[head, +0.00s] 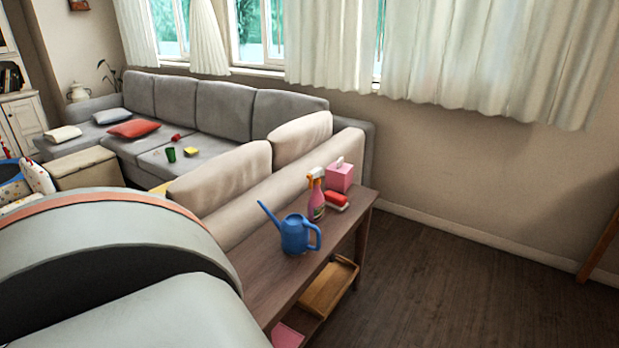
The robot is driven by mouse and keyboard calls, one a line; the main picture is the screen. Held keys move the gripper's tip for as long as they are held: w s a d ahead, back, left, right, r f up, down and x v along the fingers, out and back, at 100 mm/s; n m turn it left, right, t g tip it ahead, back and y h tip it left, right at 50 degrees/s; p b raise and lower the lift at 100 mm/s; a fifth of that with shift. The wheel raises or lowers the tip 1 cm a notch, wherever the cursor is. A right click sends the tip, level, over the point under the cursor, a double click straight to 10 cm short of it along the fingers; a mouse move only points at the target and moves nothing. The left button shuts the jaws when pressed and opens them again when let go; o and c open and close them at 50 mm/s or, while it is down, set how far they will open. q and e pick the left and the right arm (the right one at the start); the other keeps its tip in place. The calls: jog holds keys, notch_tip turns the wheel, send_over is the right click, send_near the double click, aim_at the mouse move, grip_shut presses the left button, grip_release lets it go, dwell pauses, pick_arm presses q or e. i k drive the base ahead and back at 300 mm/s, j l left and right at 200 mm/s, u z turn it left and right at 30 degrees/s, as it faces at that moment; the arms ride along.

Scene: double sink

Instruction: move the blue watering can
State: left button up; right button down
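The blue watering can (295,235) stands upright on a narrow brown wooden console table (262,274). Its long spout points up and to the left, and its handle is on the right. Nothing is holding it. Neither of my grippers shows in the head view. A large grey-green rounded part at the lower left, likely my own body, hides the near left part of the table.
Beside the can stand a pink spray bottle (316,200), a red-and-white item (336,201) and a pink tissue box (340,177). A wooden tray (328,289) lies on the lower shelf. A beige sofa (240,185) backs the table. Dark floor (430,285) at right is clear.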

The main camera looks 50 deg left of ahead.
aim_at(294, 230)
jog(key=i+u, duration=0.3)
jog(key=i, duration=0.35)
jog(key=i+u, duration=0.3)
jog(key=i, duration=0.4)
jog(key=i+l, duration=0.15)
jog(key=i, duration=1.25)
jog(key=i+u, duration=0.15)
jog(key=u, duration=1.4)
jog(key=i+j, duration=0.05)
